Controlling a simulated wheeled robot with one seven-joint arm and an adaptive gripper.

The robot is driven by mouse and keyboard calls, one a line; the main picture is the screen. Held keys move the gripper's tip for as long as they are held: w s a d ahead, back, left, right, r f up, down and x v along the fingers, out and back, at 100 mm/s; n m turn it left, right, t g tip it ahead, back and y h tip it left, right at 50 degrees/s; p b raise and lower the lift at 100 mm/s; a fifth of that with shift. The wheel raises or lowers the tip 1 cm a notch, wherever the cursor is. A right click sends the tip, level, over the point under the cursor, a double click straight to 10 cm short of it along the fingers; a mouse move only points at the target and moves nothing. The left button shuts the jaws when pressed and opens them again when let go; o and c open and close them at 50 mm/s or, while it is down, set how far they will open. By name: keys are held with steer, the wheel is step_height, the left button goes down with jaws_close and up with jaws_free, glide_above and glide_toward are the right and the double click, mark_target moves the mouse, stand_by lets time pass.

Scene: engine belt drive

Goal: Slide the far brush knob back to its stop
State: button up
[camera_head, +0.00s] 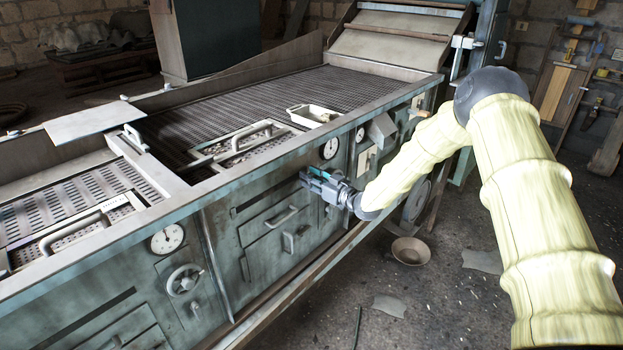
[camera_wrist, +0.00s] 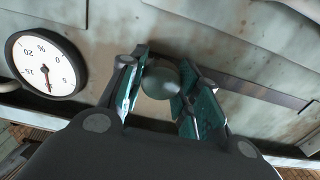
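My gripper (camera_head: 322,184) is at the front panel of the long machine, below a round dial, at the right end of a dark slot (camera_head: 262,199). In the wrist view, a round dull-green knob (camera_wrist: 161,79) sits between my teal-padded fingers (camera_wrist: 163,92). The pads appear to bear on both its sides, so the gripper looks shut on it. The slot also shows in the wrist view (camera_wrist: 262,93), running away to the right of the knob. In the head view the gripper hides the knob.
The dial (camera_head: 331,148) is close to my gripper and shows at left in the wrist view (camera_wrist: 46,66). Drawer handles (camera_head: 282,216) stick out of the panel, and a rail (camera_head: 310,273) runs low along the front. A bowl (camera_head: 410,250) lies on the otherwise fairly open floor.

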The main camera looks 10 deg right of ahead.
jaws_close()
steer(key=shift+s+a, duration=0.2)
steer(key=shift+a, duration=0.1)
steer(key=s+a+b, duration=0.1)
steer(key=s+a, duration=0.3)
steer(key=a, duration=0.2)
steer(key=s+a+b, duration=0.2)
steer(key=s+a, duration=0.3)
steer(key=a, duration=0.1)
steer(key=s+a+b, duration=0.2)
steer(key=s+a, duration=0.3)
steer(key=a, duration=0.2)
steer(key=shift+f, duration=0.1)
steer(key=shift+a, duration=0.1)
steer(key=o, duration=1)
jaws_free()
steer(key=shift+a, duration=0.1)
steer(key=shift+d, duration=0.2)
steer(key=v, duration=1.2)
steer(key=shift+a, duration=0.1)
